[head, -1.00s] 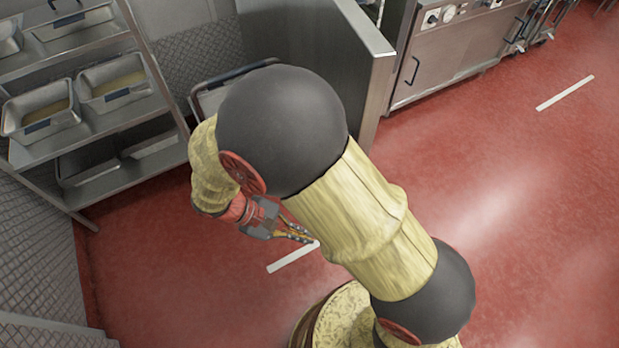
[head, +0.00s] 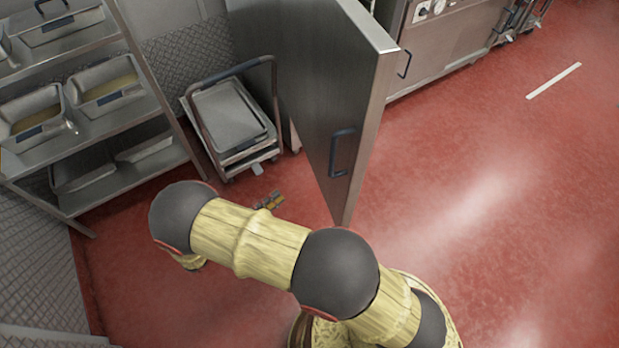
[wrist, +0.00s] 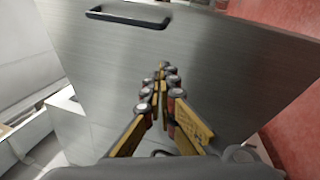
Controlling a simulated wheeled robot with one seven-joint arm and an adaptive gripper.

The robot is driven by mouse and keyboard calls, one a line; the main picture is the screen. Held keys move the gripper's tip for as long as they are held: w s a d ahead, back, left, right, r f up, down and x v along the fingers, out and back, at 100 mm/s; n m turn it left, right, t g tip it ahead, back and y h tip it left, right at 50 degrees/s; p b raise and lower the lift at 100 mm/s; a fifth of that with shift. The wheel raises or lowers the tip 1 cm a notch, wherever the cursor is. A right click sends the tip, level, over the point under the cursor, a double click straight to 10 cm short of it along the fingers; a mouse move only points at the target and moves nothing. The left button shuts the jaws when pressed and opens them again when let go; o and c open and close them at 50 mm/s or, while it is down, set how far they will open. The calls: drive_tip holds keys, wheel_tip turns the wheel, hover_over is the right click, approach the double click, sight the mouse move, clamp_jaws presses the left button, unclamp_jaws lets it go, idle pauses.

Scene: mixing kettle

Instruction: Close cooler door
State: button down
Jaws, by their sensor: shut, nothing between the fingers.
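The cooler door (head: 325,95) is a grey metal panel standing open, jutting toward me in the head view. Its dark handle (head: 342,152) is near its free edge. In the wrist view the door (wrist: 220,60) fills most of the picture, with the handle (wrist: 128,17) at the upper left. My gripper (head: 272,201) is to the left of the door, partly hidden behind my arm in the head view. Its fingers (wrist: 162,72) are shut and empty, pointing at the door's face below the handle in the wrist view. I cannot tell whether they touch it.
A cart with trays (head: 229,117) stands left of the door. A metal shelf rack (head: 110,118) with several pans is at the far left. Steel kitchen equipment (head: 450,45) lines the back right. The red floor (head: 480,220) right of the door is clear.

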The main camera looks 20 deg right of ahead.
drive_tip(key=s+d+b+x, duration=0.1)
drive_tip(key=s+b+x, duration=0.1)
drive_tip(key=x, duration=1)
drive_tip(key=shift+s+d+r+b, duration=0.25)
drive_tip(key=shift+d+r+b, duration=0.1)
drive_tip(key=shift+b, duration=0.2)
